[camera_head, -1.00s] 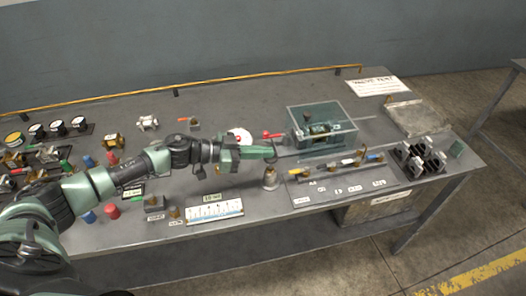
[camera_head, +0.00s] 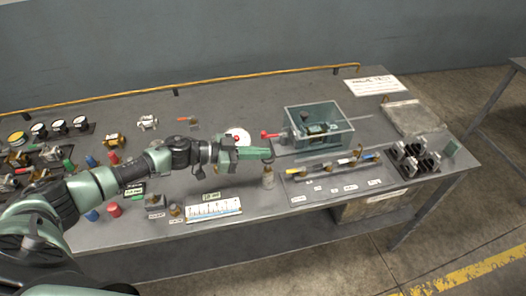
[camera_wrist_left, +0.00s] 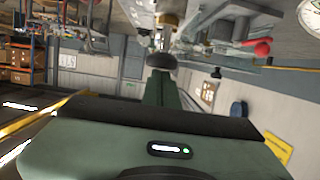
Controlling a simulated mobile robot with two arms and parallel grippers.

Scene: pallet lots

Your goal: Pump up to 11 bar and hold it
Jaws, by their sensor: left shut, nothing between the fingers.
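My left gripper (camera_head: 268,155) is shut and empty above the table, in front of the clear-walled box. A lever with a red knob (camera_head: 268,134) sticks out from the left side of this box (camera_head: 343,143), just beyond my fingertips. A green and dark mechanism (camera_head: 318,129) sits inside the box. A round white dial (camera_head: 239,135) is partly hidden behind the gripper; its reading is too small to tell. In the left wrist view my gripper finger (camera_wrist_left: 160,88) points away, with a red knob (camera_wrist_left: 262,47) and a white gauge (camera_wrist_left: 311,16) to the right. My right gripper is out of view.
A panel with coloured handles (camera_head: 330,180) and dark blocks (camera_head: 415,160) lie to the right. A white scale card (camera_head: 213,209) is near the front edge. Several gauges and fittings crowd the left; the back is mostly clear.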

